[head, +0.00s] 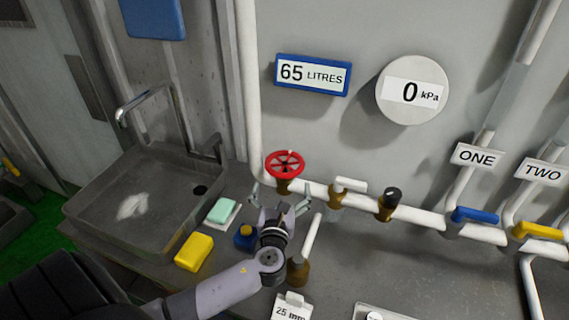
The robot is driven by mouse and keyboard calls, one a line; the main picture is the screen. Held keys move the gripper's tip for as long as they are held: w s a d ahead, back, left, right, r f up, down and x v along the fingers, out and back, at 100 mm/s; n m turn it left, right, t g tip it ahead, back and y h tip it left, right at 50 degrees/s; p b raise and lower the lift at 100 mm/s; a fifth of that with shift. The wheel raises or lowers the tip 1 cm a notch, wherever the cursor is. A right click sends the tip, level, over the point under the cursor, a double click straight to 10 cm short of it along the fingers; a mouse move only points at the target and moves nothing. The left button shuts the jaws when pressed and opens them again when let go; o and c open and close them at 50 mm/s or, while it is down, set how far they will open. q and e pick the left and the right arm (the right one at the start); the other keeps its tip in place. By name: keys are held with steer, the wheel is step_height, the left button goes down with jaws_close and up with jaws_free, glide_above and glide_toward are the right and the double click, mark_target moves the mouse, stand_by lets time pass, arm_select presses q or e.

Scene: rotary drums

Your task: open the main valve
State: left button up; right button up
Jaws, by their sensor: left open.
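A red handwheel valve (285,164) sits on a brass stem on the white pipe along the back wall, left of centre. It looks like the main valve, though no label on it shows. My left gripper (280,192) is just below and in front of the wheel. Its fingers are spread open, one on each side of the brass stem in the picture. I cannot tell whether they touch anything. My right gripper is not in view.
Beside the wheel are a white-handled valve (350,185) and a black-knobbed valve (391,196). A white lever (312,235) stands close right of my gripper. Blue (475,215) and yellow (537,230) levers are at right. A sink (110,235), yellow sponge (194,252) and soap (222,210) lie left. Gauges read 65 litres (312,75) and 0 kPa (413,91).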

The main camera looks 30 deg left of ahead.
mark_target(285, 168)
arm_select(q)
steer(key=p+x, duration=0.1)
steer(key=x, duration=0.6)
steer(key=shift+w+a+r, duration=0.1)
steer(key=shift+w, duration=0.15)
steer(key=shift+w+a, duration=0.25)
steer(key=shift+w, duration=0.15)
steer(key=shift+c, duration=1.3)
steer(key=c, duration=0.5)
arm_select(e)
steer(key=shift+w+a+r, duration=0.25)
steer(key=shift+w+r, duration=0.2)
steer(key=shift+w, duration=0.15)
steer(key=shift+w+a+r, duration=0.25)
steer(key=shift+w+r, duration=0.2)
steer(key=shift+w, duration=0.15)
